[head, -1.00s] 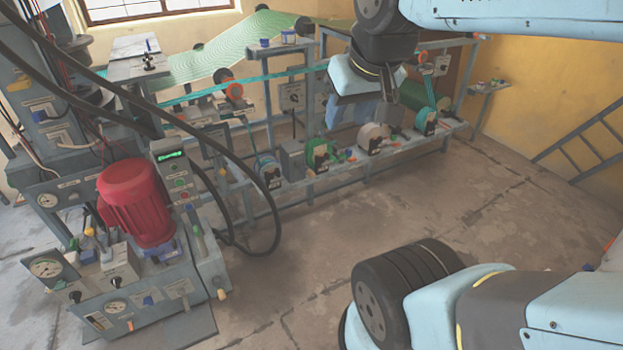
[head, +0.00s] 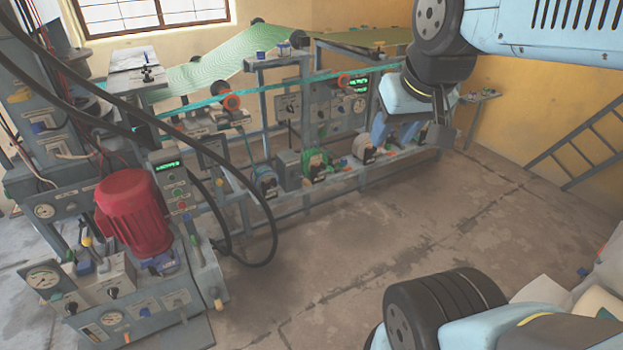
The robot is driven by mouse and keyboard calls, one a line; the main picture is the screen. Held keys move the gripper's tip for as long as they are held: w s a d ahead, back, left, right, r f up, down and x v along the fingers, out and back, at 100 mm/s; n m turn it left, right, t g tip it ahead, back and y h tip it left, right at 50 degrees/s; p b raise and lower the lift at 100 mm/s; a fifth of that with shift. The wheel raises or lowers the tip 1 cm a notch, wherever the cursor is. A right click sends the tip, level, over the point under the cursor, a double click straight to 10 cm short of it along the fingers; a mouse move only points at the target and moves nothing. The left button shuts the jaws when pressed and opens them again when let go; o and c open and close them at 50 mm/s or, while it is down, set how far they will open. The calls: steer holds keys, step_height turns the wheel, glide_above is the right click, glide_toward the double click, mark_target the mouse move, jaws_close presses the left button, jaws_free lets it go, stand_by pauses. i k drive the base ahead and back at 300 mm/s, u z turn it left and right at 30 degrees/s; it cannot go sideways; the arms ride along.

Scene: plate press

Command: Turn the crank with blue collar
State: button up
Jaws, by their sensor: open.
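My gripper (head: 411,139) hangs from the arm at the upper right, fingers pointing down and apart, with nothing seen between them. In the picture it overlaps the right part of the low rail of reel units. I cannot tell how far it is from them. Along that rail sit a blue reel unit (head: 265,181), a green reel unit (head: 315,164) and a pale reel unit (head: 361,146), with small dark fittings on their fronts. The crank with the blue collar cannot be told apart for sure at this size.
A red motor (head: 132,212) stands on a grey machine with gauges at the left. Black hoses (head: 272,225) loop down in front of the frame. A green web (head: 215,70) runs above. A ladder (head: 580,155) leans at the right wall.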

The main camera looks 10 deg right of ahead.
mark_target(294, 175)
steer(key=z, duration=0.1)
steer(key=i, duration=1)
steer(key=u, duration=0.1)
